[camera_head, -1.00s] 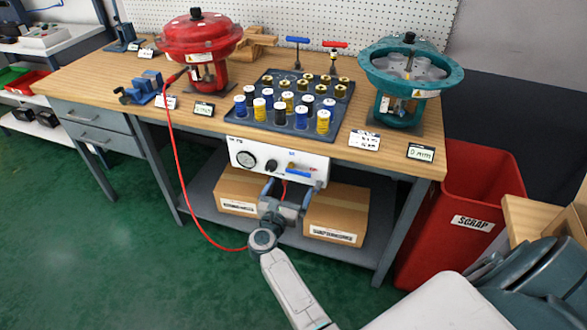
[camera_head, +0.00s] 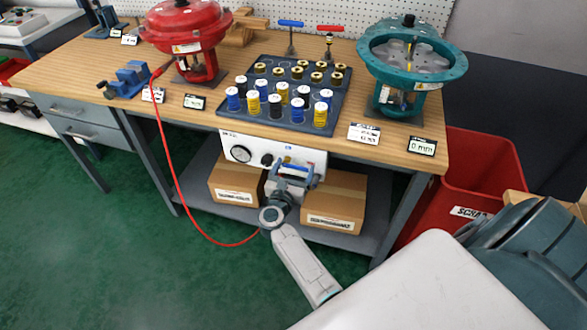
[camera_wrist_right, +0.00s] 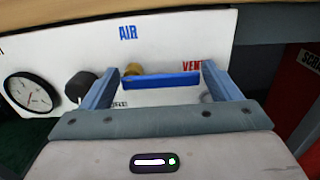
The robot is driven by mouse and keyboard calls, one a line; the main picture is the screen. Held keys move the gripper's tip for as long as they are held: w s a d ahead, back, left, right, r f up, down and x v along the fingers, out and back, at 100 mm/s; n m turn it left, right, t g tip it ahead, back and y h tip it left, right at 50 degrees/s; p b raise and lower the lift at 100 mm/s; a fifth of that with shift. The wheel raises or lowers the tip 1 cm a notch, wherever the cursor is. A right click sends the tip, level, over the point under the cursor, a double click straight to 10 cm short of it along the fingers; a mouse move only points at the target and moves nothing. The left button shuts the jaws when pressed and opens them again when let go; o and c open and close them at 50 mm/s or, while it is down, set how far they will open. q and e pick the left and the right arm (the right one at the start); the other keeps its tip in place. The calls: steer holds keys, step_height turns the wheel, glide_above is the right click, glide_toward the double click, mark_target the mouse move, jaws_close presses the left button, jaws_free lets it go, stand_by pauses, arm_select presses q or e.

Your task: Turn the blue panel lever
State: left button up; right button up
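The blue panel lever (camera_wrist_right: 160,80) lies level on the white panel (camera_head: 232,150), below the word AIR and left of VENT in the right wrist view. A brass fitting (camera_wrist_right: 133,69) is at its left end. My right gripper (camera_head: 291,173) is at the panel front, its fingers spread. In the right wrist view, the gripper (camera_wrist_right: 161,72) has one finger by each end of the lever. I cannot tell whether they touch it. In the head view the gripper partly covers the lever. My left gripper is not in view.
A gauge (camera_wrist_right: 33,93) and black knob (camera_wrist_right: 80,86) are left of the lever. The wooden bench top (camera_head: 90,62) overhangs the panel. Cardboard boxes (camera_head: 336,208) sit on the shelf below. A red hose (camera_head: 172,170) hangs at left; a red scrap bin (camera_head: 478,165) stands right.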

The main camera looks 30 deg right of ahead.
steer(key=c, duration=0.9)
